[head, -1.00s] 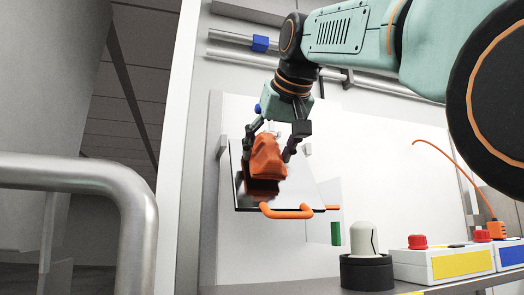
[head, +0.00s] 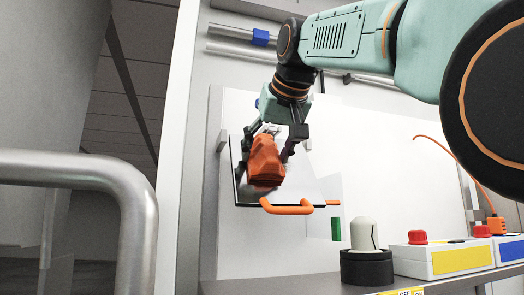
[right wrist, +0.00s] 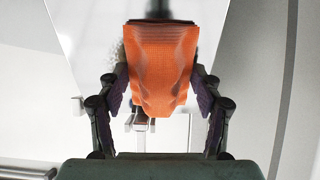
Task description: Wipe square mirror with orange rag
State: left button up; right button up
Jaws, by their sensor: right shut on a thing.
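The orange rag (head: 265,163) is held in my right gripper (head: 268,145), whose fingers are shut on it. The rag hangs in front of the square mirror (head: 306,186), a tilted reflective plate with an orange handle (head: 290,208) at its lower edge. I cannot tell whether the rag touches the mirror. In the right wrist view the rag (right wrist: 160,65) fills the space between the fingers of my right gripper (right wrist: 160,90) and hides part of the mirror. My left gripper is not in view.
A white and black knob-like object (head: 364,238) stands on a shelf below right. Boxes with red buttons and yellow (head: 456,260) and blue panels stand farther right. A grey metal rail (head: 75,170) curves across the left front. A blue clip (head: 260,37) sits on the upper rail.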

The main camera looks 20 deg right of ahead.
aim_at(279, 158)
jog(key=shift+d, duration=1.95)
jog(key=shift+w+d+p, duration=0.1)
jog(key=shift+d+p, duration=0.5)
jog(key=shift+d, duration=1)
jog(key=shift+a+p, duration=0.5)
jog(key=shift+a, duration=1.45)
jog(key=shift+a+p, duration=0.4)
jog(key=shift+a, duration=0.95)
jog(key=shift+a+f, duration=0.1)
jog(key=shift+a, duration=0.3)
